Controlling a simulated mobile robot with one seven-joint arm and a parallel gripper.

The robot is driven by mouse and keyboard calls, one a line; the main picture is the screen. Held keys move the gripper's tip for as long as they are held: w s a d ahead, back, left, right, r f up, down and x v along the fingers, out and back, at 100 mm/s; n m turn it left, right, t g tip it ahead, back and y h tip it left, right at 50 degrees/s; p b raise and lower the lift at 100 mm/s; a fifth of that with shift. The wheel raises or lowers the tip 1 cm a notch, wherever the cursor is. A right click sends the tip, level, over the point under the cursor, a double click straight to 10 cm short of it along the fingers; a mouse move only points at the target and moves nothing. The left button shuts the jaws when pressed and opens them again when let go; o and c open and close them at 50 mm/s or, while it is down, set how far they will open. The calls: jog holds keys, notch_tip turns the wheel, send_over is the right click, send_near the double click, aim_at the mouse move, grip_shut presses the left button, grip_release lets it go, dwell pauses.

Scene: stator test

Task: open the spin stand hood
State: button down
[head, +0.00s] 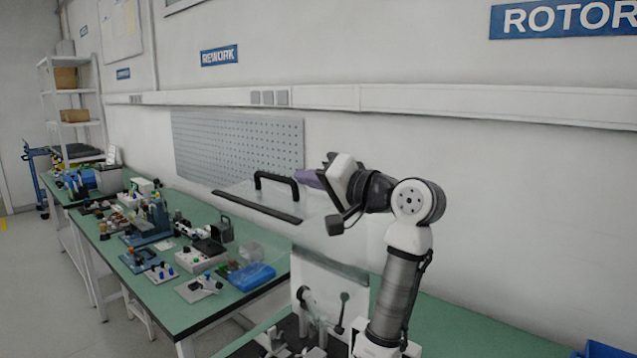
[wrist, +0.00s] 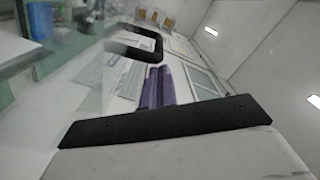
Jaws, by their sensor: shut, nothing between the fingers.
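The spin stand hood (head: 320,205) is a clear panel with a black strip (head: 255,206) along its near left edge. It spans high above the spin stand's fixtures (head: 310,320); I cannot tell its exact hinge angle. Its black bar handle (head: 276,178) stands up from the panel and also shows in the wrist view (wrist: 158,46). My gripper (head: 304,178) has purple fingers, seen shut and empty in the wrist view (wrist: 155,70). The fingertips are close to the handle's right end in the head view; I cannot tell whether they touch it.
A green bench (head: 190,315) at left carries several small fixtures and a blue tray (head: 251,276). A grey pegboard (head: 238,146) hangs on the wall behind. A blue bin (head: 605,349) shows at lower right.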

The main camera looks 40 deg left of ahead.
aim_at(289, 212)
jog(key=shift+n, duration=0.4)
jog(key=s+f+b, duration=0.1)
jog(key=s, duration=0.1)
jog(key=s+f+b, duration=0.1)
jog(key=s+f, duration=0.1)
jog(key=shift+s+a+f+b, duration=0.15)
jog(key=shift+a+f+b, duration=0.05)
jog(key=shift+b, duration=0.15)
jog(key=shift+s+n, duration=0.3)
jog(key=shift+s, duration=0.15)
